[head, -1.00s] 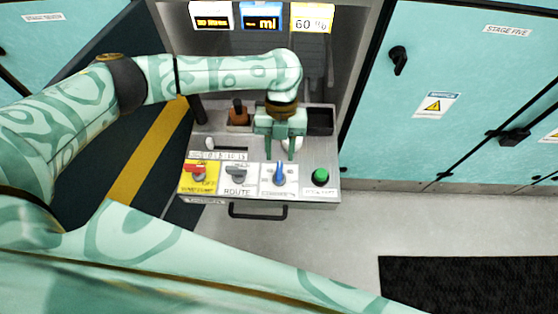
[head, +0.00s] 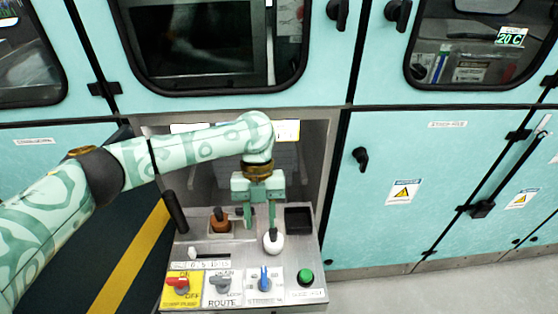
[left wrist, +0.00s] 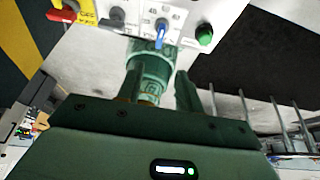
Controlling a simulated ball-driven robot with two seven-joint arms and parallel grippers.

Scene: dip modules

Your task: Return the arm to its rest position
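My left arm reaches in from the left of the head view. My left gripper (head: 260,220) points down over the control panel (head: 295,257), with its fingers apart and nothing seen between them. A white rounded knob (head: 273,242) shows just below one finger; I cannot tell whether they touch. In the left wrist view the fingers of the left gripper (left wrist: 160,85) are spread, with the blue knob (left wrist: 161,33) and green button (left wrist: 204,35) beyond them. My right gripper is not in view.
The panel carries a red switch (head: 178,285), a grey route knob (head: 221,283) and a brown knob (head: 220,221). A dark upright post (head: 175,212) stands at its left edge. Teal cabinets (head: 420,150) with dark handles line the back. Grey floor is clear at lower right.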

